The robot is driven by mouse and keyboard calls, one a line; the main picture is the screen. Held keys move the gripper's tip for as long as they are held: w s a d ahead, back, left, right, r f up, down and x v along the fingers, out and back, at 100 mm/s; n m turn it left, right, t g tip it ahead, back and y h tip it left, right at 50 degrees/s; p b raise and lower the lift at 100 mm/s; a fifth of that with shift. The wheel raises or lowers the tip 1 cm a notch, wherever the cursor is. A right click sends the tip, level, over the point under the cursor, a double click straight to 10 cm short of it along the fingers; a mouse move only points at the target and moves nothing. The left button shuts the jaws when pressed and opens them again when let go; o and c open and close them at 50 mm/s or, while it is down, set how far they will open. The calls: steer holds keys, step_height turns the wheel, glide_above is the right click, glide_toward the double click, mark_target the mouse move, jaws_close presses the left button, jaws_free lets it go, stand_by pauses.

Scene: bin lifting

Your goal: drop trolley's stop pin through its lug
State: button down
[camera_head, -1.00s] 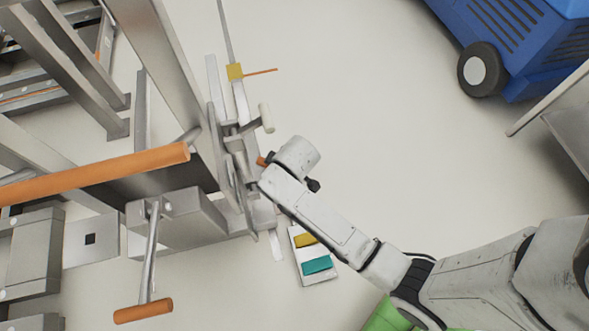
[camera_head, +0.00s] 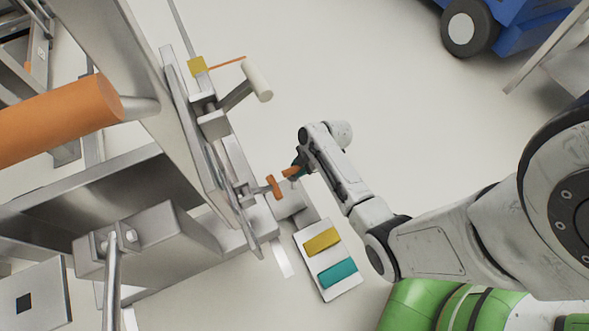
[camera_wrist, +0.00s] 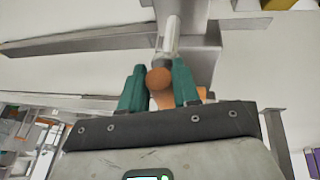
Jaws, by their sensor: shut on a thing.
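My gripper (camera_head: 291,171) is low beside the trolley's steel side frame (camera_head: 190,140). Its teal fingers (camera_wrist: 160,88) are shut on an orange piece, which I take to be the stop pin (camera_head: 289,172); it also shows between the fingers in the wrist view (camera_wrist: 166,99). Its lower end is hidden. Just left of it, an orange T-handle (camera_head: 275,187) sits on a short metal rod at the frame. In the wrist view a round orange end (camera_wrist: 158,78) shows just beyond the fingers. I cannot clearly tell which bracket is the lug.
A thick orange bar (camera_head: 55,122) and a pale-knobbed lever (camera_head: 258,82) stick out from the trolley. A pale plate with yellow and teal blocks (camera_head: 298,240) lies below my gripper. A blue wheeled machine (camera_head: 490,25) stands at upper right. The floor between is clear.

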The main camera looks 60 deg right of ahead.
step_height(320, 180, down, 7)
steer(key=b, duration=0.6)
steer(key=shift+d, duration=0.1)
stand_by(0.4)
steer(key=shift+w+f, duration=0.15)
steer(key=shift+f+b, duration=3.8)
steer(key=shift+f, duration=0.45)
stand_by(2.0)
